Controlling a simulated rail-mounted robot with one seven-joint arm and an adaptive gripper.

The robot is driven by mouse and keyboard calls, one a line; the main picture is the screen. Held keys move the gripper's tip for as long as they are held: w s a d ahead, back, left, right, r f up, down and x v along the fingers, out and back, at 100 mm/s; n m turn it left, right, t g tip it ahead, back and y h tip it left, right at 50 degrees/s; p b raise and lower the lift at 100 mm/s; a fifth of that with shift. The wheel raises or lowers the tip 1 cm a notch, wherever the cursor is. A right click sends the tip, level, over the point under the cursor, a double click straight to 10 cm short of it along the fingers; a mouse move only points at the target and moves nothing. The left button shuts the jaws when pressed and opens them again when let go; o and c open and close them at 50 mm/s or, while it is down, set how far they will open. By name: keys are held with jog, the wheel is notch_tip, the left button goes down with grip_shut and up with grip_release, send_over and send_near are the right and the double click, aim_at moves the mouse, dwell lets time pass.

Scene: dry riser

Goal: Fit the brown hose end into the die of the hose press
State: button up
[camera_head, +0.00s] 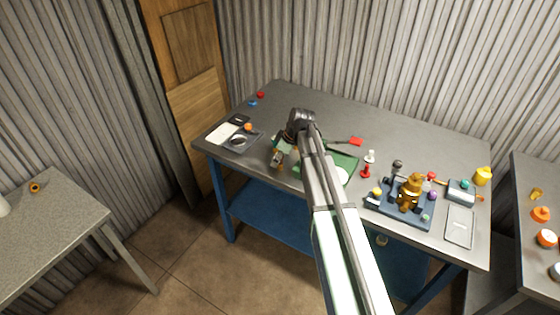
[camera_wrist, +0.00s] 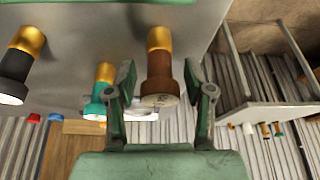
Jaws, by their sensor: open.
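The brown hose end (camera_wrist: 159,75), a brown cylinder with a gold ferrule and a pale round face, shows in the middle of the wrist view. My gripper (camera_wrist: 158,84) is open, with one green finger on each side of it. I cannot tell whether either finger touches it. In the head view my gripper (camera_head: 281,153) is over the left part of the workbench, and my arm hides part of what lies there. I cannot make out the hose press or its die for certain in either view.
A teal hose end (camera_wrist: 103,88) and a black one (camera_wrist: 20,65) are left of the brown one in the wrist view. On the workbench (camera_head: 330,112), a blue-grey plate (camera_head: 388,207) holds a brass fitting (camera_head: 409,192). A dark tray (camera_head: 252,143) lies at the left.

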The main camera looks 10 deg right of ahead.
jog(key=shift+w+a+f, duration=0.1)
jog(key=shift+a+f, duration=0.05)
jog(key=shift+f, duration=0.3)
grip_shut()
jog(key=shift+r, duration=0.2)
